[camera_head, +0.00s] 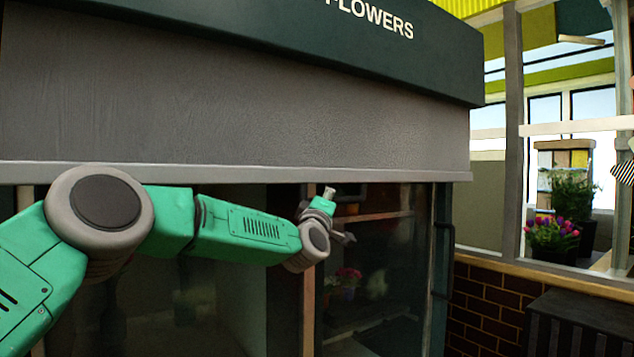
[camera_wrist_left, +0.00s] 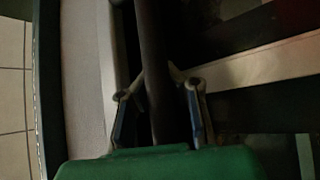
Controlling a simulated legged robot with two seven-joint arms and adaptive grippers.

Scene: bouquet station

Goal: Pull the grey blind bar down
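The grey blind (camera_head: 230,110) hangs partway down over the dark shop window, below the green sign box. Its pale grey bar (camera_head: 230,173) runs level along the blind's lower edge. My left gripper (camera_head: 340,215) is just below this bar, right of the window's middle, small and partly hidden by my wrist. In the left wrist view the left gripper's fingers (camera_wrist_left: 161,75) lean inwards on either side of a dark rounded bar (camera_wrist_left: 150,35). I cannot tell whether they touch it, or whether it is the blind bar. My right gripper is in neither view.
The green sign box (camera_head: 300,38) juts out above the blind. A dark ribbed box (camera_head: 580,325) stands at the lower right before a brick wall (camera_head: 487,305). Purple flowers (camera_head: 552,232) sit on the ledge at the right. Glass and a window post lie behind my arm.

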